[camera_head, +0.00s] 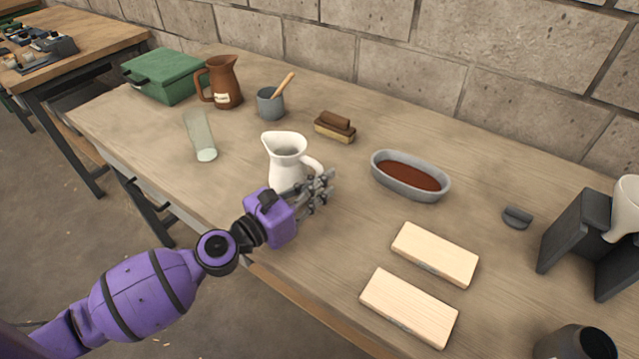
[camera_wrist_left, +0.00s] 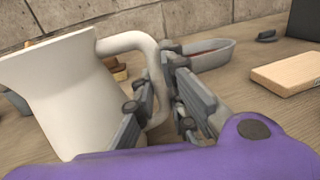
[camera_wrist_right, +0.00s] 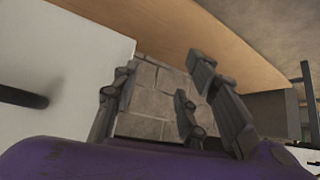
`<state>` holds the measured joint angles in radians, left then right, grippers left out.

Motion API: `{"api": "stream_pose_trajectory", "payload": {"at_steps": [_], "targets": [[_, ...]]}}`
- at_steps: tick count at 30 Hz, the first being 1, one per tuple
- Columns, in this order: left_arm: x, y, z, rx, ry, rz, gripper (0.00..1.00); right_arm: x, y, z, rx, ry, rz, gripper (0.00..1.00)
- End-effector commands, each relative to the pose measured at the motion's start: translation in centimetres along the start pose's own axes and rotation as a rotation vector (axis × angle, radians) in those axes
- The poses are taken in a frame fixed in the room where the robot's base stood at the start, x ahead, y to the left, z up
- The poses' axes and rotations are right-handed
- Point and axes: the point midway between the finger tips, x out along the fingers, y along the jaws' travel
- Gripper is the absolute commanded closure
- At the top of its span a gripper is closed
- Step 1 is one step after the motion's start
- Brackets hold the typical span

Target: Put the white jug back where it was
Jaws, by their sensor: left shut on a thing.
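The white jug (camera_head: 287,165) stands upright near the table's front edge, its spout to the left and its handle to the right. My left gripper (camera_head: 322,190) is at its handle side and hides part of its lower body. In the left wrist view, the jug (camera_wrist_left: 60,90) fills the left side, and my left gripper (camera_wrist_left: 168,88) is shut on its handle (camera_wrist_left: 150,62). Whether the jug's base touches the table cannot be told. My right gripper (camera_wrist_right: 162,75) shows only in its own wrist view, with its fingers apart and nothing between them.
Around the jug are a glass (camera_head: 201,138), grey cup (camera_head: 270,104), brown jug (camera_head: 226,84), brush (camera_head: 335,128) and oval dish (camera_head: 410,178). A green box (camera_head: 163,76) stands at back left. Two pale blocks (camera_head: 434,254) (camera_head: 408,308) and a dark stand (camera_head: 583,235) are right.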

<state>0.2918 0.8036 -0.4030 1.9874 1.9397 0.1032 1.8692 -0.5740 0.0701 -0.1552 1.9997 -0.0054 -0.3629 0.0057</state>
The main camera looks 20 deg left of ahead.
Motion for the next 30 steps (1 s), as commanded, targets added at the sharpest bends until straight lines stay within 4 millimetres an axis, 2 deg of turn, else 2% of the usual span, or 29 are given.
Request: {"api": "stream_pose_trajectory", "payload": {"at_steps": [3, 4, 8, 16, 19, 23, 30], "targets": [[0.0, 0.0, -0.4, 0.0, -0.001, 0.0, 1.0, 0.2, 0.0, 0.1, -0.003, 0.0, -0.002, 0.6], [0.0, -0.1, -0.4, -0.001, 0.001, -0.001, 0.86, 0.2, 0.0, 0.0, -0.004, 0.002, -0.002, 0.6], [0.0, 0.0, -0.3, 0.0, 0.0, -0.001, 0.7, 0.3, 0.0, -0.1, -0.007, 0.001, -0.003, 0.6], [0.0, 0.0, -0.3, 0.0, 0.0, 0.0, 0.7, 0.3, 0.0, 0.4, -0.01, -0.007, -0.004, 0.6], [0.0, 0.0, 0.3, 0.003, -0.002, 0.0, 0.7, 0.2, 0.1, 0.0, -0.009, -0.003, -0.003, 0.6], [-1.9, 0.0, -0.5, -0.004, 0.005, 0.001, 0.7, 0.3, 0.1, 1.6, -0.009, -0.026, -0.002, 0.6], [-7.1, -0.1, -0.8, -0.007, 0.008, 0.001, 0.7, 0.9, 0.1, 4.5, -0.017, -0.066, -0.003, 0.6]]}}
